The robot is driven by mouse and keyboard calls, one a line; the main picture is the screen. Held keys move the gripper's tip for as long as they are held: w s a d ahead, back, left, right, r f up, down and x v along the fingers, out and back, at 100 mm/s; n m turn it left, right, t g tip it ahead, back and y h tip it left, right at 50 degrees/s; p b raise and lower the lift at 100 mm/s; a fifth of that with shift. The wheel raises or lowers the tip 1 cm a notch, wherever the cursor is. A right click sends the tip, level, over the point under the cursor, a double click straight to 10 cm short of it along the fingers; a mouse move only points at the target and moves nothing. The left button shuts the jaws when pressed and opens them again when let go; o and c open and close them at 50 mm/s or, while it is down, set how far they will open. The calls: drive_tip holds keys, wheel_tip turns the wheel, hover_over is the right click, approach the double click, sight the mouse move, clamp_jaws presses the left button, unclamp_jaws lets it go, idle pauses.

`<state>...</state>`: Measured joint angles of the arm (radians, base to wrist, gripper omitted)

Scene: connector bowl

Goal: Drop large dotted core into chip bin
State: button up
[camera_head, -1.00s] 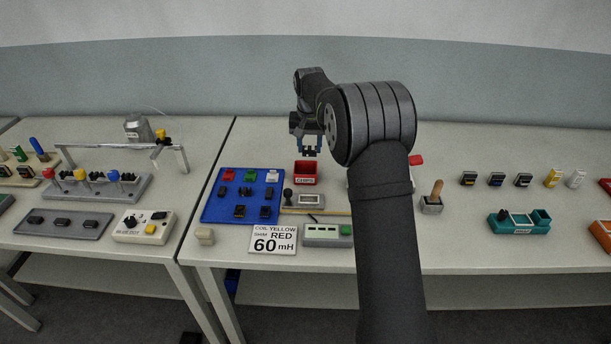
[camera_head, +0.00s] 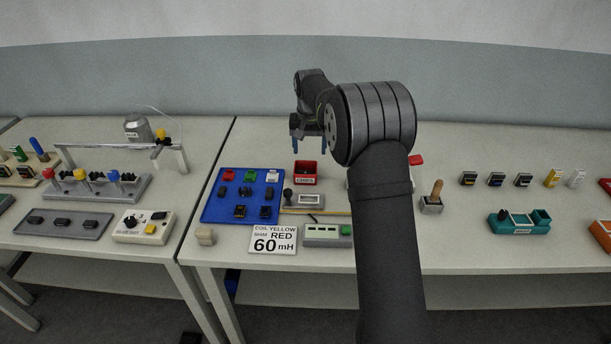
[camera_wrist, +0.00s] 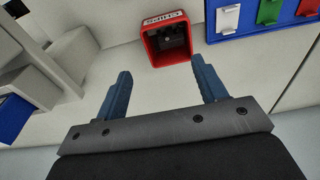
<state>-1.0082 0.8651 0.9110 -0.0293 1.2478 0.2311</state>
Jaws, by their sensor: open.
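My gripper (camera_head: 309,147) is open and empty above the bin. In the wrist view its two blue fingers (camera_wrist: 161,75) are wide apart with nothing between them.
The blue tray (camera_head: 211,211) holds coloured blocks and several dark parts left of the bin. A meter (camera_head: 321,241) and a sign (camera_head: 273,240) stand in front. My arm hides the table right of the bin.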

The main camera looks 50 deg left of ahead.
wheel_tip(320, 180, up, 17)
drive_tip(key=s+d, duration=0.1)
drive_tip(key=shift+s+d+f, duration=0.2)
wheel_tip(320, 180, down, 15)
drive_tip(key=w+a, duration=0.1)
drive_tip(key=shift+w+a, duration=0.25)
idle(0.6)
